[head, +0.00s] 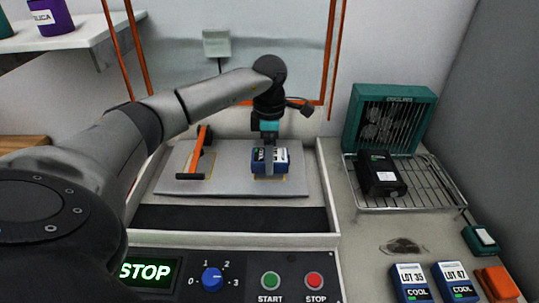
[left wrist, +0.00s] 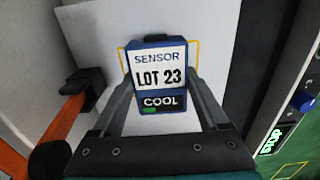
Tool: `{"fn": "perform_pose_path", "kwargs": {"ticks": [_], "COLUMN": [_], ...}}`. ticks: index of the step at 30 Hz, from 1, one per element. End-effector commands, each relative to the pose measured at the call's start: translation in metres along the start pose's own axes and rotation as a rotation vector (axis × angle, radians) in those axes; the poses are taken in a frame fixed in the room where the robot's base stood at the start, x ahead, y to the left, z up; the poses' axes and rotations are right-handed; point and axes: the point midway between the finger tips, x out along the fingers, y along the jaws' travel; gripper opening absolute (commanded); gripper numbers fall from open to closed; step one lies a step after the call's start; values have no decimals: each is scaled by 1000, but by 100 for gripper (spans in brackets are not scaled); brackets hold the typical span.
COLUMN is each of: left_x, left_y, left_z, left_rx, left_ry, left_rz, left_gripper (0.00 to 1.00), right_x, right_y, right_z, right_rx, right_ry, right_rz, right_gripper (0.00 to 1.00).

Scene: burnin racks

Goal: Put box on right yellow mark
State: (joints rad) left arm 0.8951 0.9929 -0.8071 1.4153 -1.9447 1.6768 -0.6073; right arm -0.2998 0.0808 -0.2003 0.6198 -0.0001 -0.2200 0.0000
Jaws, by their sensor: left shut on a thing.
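The box (head: 282,163) is small and blue with a white label. In the left wrist view the box (left wrist: 160,78) reads "SENSOR LOT 23" and "COOL". My left gripper (head: 268,160) comes down from above and is shut on it, with a finger on each side. The right yellow mark (head: 270,180) shows as thin lines below the box on the grey plate. In the left wrist view the right yellow mark (left wrist: 197,52) shows on both sides of the box. I cannot tell whether the box touches the plate. My right gripper is not in view.
An orange handle (head: 196,152) with black ends stands on the plate's (head: 238,186) left side. A wire rack (head: 425,185) holds a black box (head: 381,174) before a teal fan unit (head: 390,117). Blue boxes (head: 410,282) lie at the lower right. A control panel (head: 240,283) is in front.

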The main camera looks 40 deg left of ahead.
Motion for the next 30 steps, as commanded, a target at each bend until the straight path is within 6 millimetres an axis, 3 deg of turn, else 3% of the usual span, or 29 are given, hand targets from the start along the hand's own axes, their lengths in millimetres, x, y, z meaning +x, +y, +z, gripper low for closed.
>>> {"fn": "perform_pose_path", "kwargs": {"ticks": [1,2,4,16,30], "left_x": [2,2,2,-8,-101], "left_y": [0,0,0,0,0], "left_z": [0,0,0,0,0], "left_rx": [-1,-1,-1,-1,-1], "left_ry": [0,0,0,-1,-2], "left_rz": [0,0,-1,1,2], "left_gripper": [10,79,87,89,89], "right_x": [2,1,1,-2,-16], "right_y": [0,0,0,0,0], "right_z": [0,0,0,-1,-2], "right_rx": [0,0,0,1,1], "right_ry": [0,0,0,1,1], "right_rz": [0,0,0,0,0], "right_gripper": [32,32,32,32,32]}}
